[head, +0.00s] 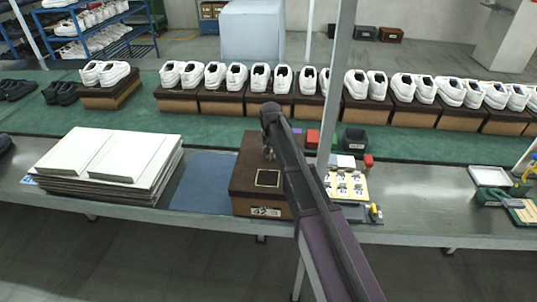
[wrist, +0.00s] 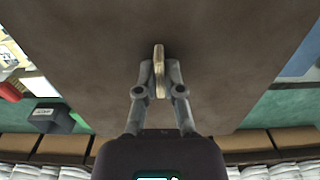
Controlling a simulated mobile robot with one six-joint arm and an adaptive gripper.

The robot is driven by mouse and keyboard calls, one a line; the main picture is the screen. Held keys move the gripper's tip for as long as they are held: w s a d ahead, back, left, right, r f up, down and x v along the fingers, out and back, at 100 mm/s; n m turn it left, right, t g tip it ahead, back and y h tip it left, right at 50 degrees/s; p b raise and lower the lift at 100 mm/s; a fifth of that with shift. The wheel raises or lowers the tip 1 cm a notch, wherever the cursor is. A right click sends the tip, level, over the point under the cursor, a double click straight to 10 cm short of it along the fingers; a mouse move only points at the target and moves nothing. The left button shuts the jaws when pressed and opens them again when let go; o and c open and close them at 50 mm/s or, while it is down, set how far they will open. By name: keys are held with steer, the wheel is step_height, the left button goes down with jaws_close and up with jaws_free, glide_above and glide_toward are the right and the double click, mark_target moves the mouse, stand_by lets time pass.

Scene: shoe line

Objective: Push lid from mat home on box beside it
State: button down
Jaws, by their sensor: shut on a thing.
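The brown lid (head: 246,172) lies on top of the brown shoe box (head: 240,208), which has a white number label on its front. A pale square outline shows on the lid's top. The blue mat (head: 198,184) is bare, just left of the box. My gripper (head: 269,153) is over the lid's far part. In the wrist view my gripper (wrist: 159,80) is shut on a thin pale tab (wrist: 159,58) standing up from the lid (wrist: 90,50). My arm hides the box's right side, and I cannot tell whether the lid is fully seated.
A stack of white sheets (head: 110,165) stands left of the mat. A grey post (head: 335,100), a small black bin (head: 354,139) and a yellow card tray (head: 346,186) stand right of the box. White shoes on boxes line the green belt (head: 210,125) behind.

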steer(key=shift+f+b, duration=0.65)
steer(key=shift+f, duration=0.05)
stand_by(0.5)
steer(key=c, duration=0.7)
jaws_free()
steer(key=shift+r, duration=0.1)
